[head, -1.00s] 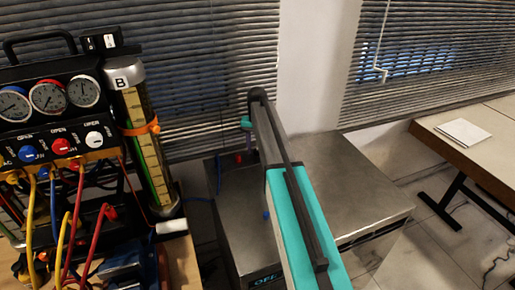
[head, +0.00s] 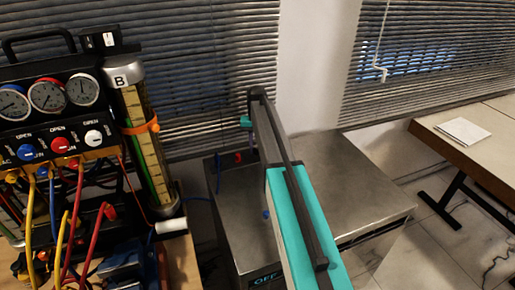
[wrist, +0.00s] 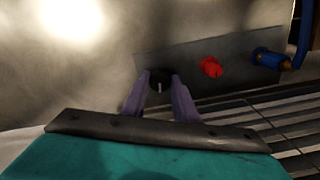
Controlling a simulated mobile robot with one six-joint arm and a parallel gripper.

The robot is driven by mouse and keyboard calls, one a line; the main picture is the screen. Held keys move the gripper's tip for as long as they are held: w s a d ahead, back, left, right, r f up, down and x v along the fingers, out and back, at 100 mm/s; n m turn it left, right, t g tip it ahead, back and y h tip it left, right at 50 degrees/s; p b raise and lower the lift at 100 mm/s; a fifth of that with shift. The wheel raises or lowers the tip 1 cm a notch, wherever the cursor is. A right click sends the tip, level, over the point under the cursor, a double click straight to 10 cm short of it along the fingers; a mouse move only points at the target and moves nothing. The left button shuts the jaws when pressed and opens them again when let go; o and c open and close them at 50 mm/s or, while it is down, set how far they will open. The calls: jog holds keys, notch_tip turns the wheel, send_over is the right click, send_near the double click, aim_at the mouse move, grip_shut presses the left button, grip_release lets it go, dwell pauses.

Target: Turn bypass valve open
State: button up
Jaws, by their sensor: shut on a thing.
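A small black knob (wrist: 159,76) with a white pointer line sits on a grey metal plate (wrist: 236,72) in the wrist view. The white line looks about upright in that view. My gripper (wrist: 160,86) has its two purple fingers on either side of the knob and is shut on it. No label is readable, so I cannot tell from the picture if this knob is the bypass valve. In the head view my teal and black arm reaches over the steel box, and the fingers and black knob are hidden behind it.
A red knob (wrist: 210,67) and a blue hose fitting (wrist: 271,59) sit right of the black knob. A steel box (head: 345,190) lies under my arm. A gauge manifold (head: 60,115) and a tall cylinder B (head: 146,130) stand at left. A table (head: 480,150) is at right.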

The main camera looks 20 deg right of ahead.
jog(key=shift+n, duration=1.1)
jog(key=o, duration=1.1)
jog(key=shift+c, duration=0.2)
notch_tip(320, 180, up, 14)
jog(key=b, duration=0.3)
jog(key=shift+f, duration=0.15)
